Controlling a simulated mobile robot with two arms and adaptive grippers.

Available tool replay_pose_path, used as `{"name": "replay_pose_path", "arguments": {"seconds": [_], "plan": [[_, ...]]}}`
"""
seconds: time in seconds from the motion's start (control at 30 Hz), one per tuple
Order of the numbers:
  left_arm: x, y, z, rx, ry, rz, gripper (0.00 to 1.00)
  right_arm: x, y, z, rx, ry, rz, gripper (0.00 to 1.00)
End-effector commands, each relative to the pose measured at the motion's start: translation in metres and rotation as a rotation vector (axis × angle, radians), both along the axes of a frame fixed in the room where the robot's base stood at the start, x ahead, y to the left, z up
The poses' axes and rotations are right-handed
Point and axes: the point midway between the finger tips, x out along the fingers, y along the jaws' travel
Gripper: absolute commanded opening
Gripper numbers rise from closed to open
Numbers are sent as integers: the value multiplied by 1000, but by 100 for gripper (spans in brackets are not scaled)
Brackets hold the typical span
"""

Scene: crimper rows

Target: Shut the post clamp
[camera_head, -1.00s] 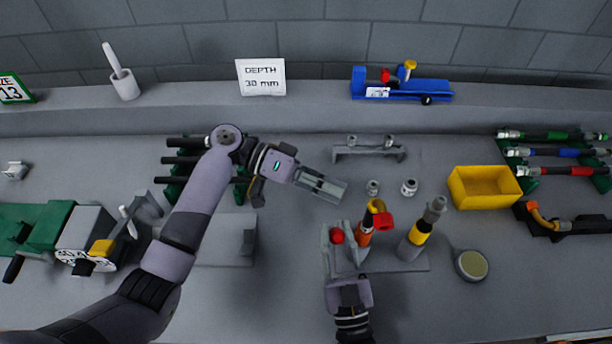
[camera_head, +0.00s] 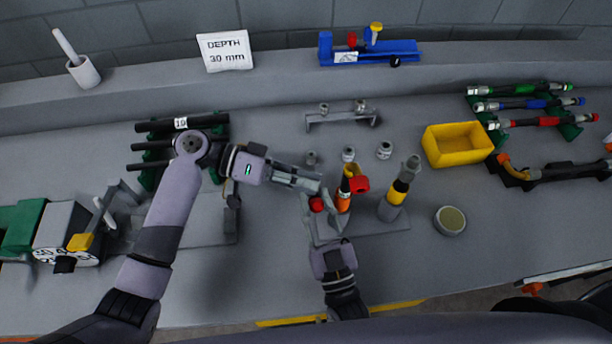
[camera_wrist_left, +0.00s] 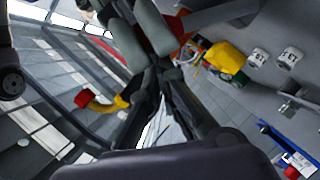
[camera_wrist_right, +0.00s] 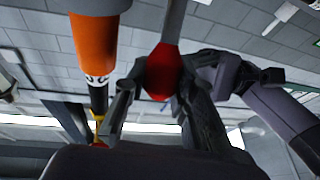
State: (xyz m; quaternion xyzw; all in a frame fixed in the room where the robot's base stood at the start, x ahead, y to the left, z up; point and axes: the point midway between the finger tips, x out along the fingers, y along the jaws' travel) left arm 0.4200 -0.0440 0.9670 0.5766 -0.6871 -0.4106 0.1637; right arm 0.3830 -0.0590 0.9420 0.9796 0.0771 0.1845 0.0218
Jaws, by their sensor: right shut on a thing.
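The post clamp stands on a grey base plate (camera_head: 372,224) at centre right in the head view. An upright orange-and-black hose (camera_head: 344,200) with a yellow elbow and red cap (camera_head: 359,184) stands at it. Beside it is the clamp's red knob (camera_head: 316,204), also in the right wrist view (camera_wrist_right: 163,72). My right gripper (camera_head: 325,228) is shut on the red knob from the front. My left gripper (camera_head: 318,188) reaches in from the left, its tips close behind the knob and beside the hose. Whether its fingers touch anything, or are apart, is unclear.
A yellow bin (camera_head: 456,145), a round tin (camera_head: 450,221) and small metal fittings (camera_head: 384,150) lie nearby. A green machine (camera_head: 24,228) is far left. The front bench is mostly clear.

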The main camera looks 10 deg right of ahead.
Motion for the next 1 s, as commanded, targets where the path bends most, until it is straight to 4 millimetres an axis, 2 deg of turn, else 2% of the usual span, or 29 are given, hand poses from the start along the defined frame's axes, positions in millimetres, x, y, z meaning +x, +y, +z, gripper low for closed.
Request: {"name": "replay_pose_path", "arguments": {"seconds": [0.03,0.17,0.2,0.33,0.77,0.87,1.0], "plan": [[-7,0,-7,14,14,-19,0,2,-1,0,2,0,-2,0],[-9,0,-9,16,17,-23,0,2,-1,1,3,-1,-3,0],[-9,0,-9,17,18,-23,0,2,-1,1,3,-1,-3,26],[-9,0,-10,17,20,-24,0,3,-2,2,3,-5,-4,34],[-8,0,-9,18,18,-20,0,2,-3,4,4,-11,-7,35],[-8,1,-9,18,18,-20,0,-5,-4,1,4,-11,-7,35],[-7,1,-8,17,16,-18,0,-24,-6,-8,2,-4,-3,35]]}}
